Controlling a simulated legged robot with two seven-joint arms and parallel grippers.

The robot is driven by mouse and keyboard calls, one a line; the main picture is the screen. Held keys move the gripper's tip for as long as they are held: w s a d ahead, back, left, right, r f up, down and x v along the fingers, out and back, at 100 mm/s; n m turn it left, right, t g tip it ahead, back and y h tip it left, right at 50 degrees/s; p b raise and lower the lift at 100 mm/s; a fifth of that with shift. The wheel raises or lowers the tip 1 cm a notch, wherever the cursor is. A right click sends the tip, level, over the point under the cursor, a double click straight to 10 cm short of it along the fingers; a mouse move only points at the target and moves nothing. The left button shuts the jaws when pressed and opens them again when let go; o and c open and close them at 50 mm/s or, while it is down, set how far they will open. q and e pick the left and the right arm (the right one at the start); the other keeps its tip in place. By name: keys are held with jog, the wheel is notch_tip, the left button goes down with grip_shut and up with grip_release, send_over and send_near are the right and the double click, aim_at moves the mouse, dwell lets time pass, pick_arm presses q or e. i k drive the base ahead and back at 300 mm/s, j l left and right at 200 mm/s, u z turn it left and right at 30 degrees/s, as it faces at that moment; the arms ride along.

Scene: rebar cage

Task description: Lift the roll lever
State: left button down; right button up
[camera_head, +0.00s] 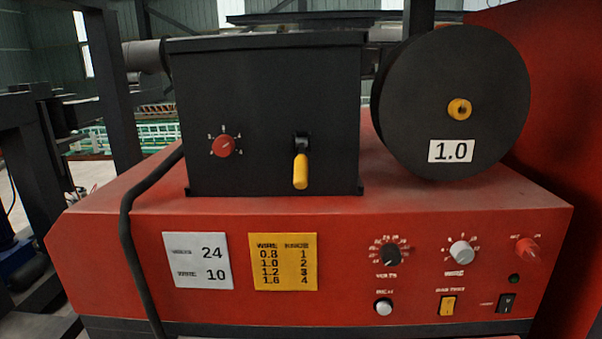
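A lever with a yellow handle (300,170) hangs down from a black pivot on the front of a black box (260,100). It sits to the right of the box front's middle, and its handle points downward. This is the only lever I see, and no label on it is readable. Neither of my grippers is in the head view.
The box stands on a red machine (375,210). A red dial (225,146) is left of the lever. A black spool (455,75) marked 1.0 is at right. Knobs and switches line the lower front beside white (198,250) and yellow (283,245) plates. A black cable (130,220) hangs at left.

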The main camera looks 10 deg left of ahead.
aim_at(301, 162)
jog(key=j+z, duration=0.35)
jog(key=j, duration=1.05)
jog(key=k, duration=0.05)
